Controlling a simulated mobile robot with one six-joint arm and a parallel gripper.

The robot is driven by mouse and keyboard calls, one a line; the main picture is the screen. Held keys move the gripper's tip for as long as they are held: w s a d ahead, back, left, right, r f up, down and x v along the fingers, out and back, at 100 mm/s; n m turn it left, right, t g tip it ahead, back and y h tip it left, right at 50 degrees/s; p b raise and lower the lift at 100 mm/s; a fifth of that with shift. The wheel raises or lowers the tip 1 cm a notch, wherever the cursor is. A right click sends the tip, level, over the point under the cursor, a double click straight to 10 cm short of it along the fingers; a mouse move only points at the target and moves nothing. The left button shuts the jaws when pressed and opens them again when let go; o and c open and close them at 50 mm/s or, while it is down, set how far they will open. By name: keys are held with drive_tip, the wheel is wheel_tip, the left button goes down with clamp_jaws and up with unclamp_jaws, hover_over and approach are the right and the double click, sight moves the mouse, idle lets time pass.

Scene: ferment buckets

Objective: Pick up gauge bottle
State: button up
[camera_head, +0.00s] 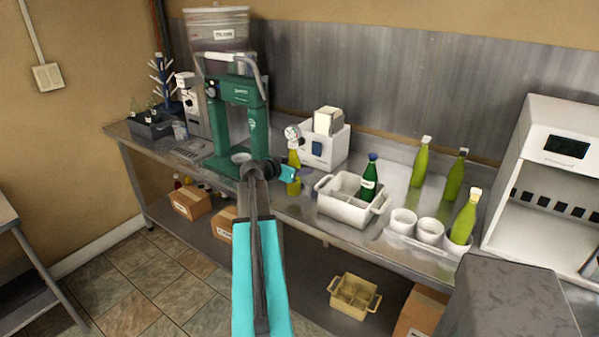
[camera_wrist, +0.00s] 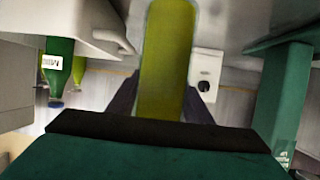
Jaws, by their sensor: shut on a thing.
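The gauge bottle (camera_head: 295,158) is yellow-green with a round gauge on its top. It stands upright at the counter, between the green press and the white divided crate. My gripper (camera_head: 291,174) is shut on it around its body. In the wrist view the bottle (camera_wrist: 167,60) fills the space between the two dark fingers (camera_wrist: 162,103). Its lower part is partly hidden by my gripper in the head view. I cannot tell whether its base touches the counter.
The white crate (camera_head: 345,210) right of the bottle holds a dark green bottle (camera_head: 370,184). The green press (camera_head: 258,128) is close on the left, and a white device (camera_head: 325,148) is behind. White cups (camera_head: 403,221) and several yellow-green bottles (camera_head: 420,165) stand further right.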

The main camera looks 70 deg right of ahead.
drive_tip(key=s+a+r+b, duration=0.1)
drive_tip(key=s+a+b, duration=0.3)
drive_tip(key=a+b, duration=0.4)
drive_tip(key=shift+s+a, duration=0.2)
drive_tip(key=shift+a, duration=2.45)
drive_tip(key=shift+a+r+b, duration=0.15)
drive_tip(key=shift+r+b, duration=0.05)
drive_tip(key=shift+b, duration=0.2)
